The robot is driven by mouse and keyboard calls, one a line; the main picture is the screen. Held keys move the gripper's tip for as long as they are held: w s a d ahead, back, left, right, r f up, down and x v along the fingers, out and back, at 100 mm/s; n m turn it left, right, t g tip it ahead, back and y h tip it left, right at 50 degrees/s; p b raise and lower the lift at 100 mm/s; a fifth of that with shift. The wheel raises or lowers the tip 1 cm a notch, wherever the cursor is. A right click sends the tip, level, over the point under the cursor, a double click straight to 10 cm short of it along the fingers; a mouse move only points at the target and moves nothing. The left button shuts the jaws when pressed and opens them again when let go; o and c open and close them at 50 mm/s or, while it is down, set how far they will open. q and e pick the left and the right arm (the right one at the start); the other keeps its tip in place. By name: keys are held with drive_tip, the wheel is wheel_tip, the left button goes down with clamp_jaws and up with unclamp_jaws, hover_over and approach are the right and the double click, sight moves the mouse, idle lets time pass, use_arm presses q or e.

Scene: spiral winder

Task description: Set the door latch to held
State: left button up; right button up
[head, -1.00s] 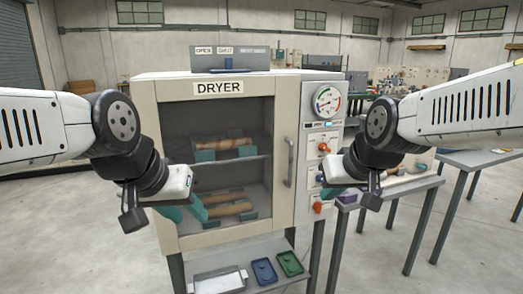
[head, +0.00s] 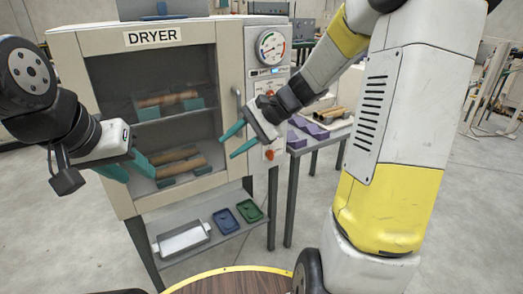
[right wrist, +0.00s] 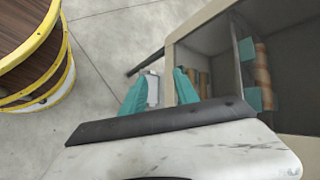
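My right gripper (head: 226,149) is open and empty in front of the door's right edge, hiding part of the panel. Its parted teal fingers also show in the right wrist view (right wrist: 160,85). My left gripper (head: 142,180) is open and empty before the door's lower left.
Wooden pieces in teal holders lie on shelves behind the glass. Below are a metal tray (head: 181,240), a blue tray (head: 227,221) and a green tray (head: 249,211). A side table (head: 325,139) with purple blocks (head: 309,127) stands right of the dryer.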

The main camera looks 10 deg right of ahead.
drive_tip(key=w+d+f+m+t+y, duration=0.3)
drive_tip(key=w+f+m, duration=0.35)
drive_tip(key=w, duration=0.45)
drive_tip(key=m+t+h, duration=0.6)
drive_tip(key=m+t, duration=0.5)
drive_tip(key=m, duration=0.9)
approach(273, 156)
drive_tip(key=w, duration=0.2)
drive_tip(key=shift+n, duration=0.35)
drive_tip(key=x, duration=0.7)
drive_tip(key=shift+w+a, duration=0.1)
drive_tip(key=shift+a, duration=0.35)
clamp_jaws()
